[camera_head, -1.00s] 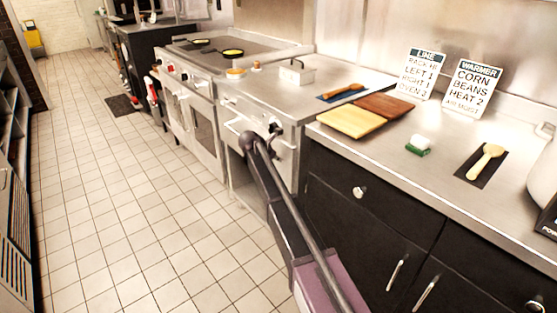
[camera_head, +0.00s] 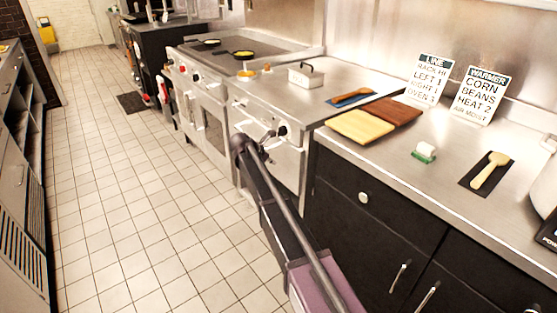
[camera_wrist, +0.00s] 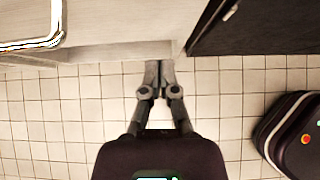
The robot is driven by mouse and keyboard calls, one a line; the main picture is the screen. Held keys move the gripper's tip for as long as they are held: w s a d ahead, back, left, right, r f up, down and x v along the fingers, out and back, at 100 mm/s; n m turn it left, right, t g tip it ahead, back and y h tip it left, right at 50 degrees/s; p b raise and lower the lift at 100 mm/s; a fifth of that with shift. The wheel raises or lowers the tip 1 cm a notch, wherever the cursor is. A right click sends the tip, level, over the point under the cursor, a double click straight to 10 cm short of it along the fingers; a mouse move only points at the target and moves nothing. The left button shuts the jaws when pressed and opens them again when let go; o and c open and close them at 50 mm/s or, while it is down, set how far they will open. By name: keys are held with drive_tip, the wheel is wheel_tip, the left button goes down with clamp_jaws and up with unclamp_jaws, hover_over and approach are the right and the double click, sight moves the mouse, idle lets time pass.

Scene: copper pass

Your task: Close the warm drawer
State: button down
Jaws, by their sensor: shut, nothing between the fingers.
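The warm drawer (camera_head: 288,158) is in the steel unit between the range and the black cabinets. My dark arm crosses in front of it in the head view, so I cannot tell how far it stands open. My gripper (camera_wrist: 159,64) shows in the wrist view, pointing away from the wrist with its two fingers together and nothing between them. The fingertips are at the lower edge of a pale steel front (camera_wrist: 115,52); I cannot tell whether they touch it. In the head view the gripper is hidden behind my arm.
Black cabinets (camera_head: 365,225) stand to the right of the steel unit, and the range (camera_head: 200,100) stands beyond it. The tiled floor (camera_head: 130,200) to the left is clear up to a shelf unit (camera_head: 20,150).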

drive_tip(key=shift+p+v, duration=1.6)
drive_tip(key=shift+v, duration=1.05)
drive_tip(key=shift+s, duration=0.1)
drive_tip(key=shift+d, duration=0.1)
drive_tip(key=s+d+f+m+g+y, duration=0.35)
drive_tip(key=s+d+m, duration=1.1)
drive_tip(key=d, duration=0.55)
drive_tip(key=s+d+f+m+g+y, duration=0.1)
drive_tip(key=s+d+m+y, duration=0.1)
drive_tip(key=s+d+m, duration=0.55)
drive_tip(key=s+d+f+m+g+y, duration=0.15)
drive_tip(key=s+m, duration=0.25)
drive_tip(key=s, duration=0.7)
wheel_tip(320, 180, up, 19)
drive_tip(key=p, duration=1.8)
drive_tip(key=shift+d+r+p, duration=0.2)
drive_tip(key=shift+d+p, duration=0.15)
drive_tip(key=c, duration=1.4)
unclamp_jaws()
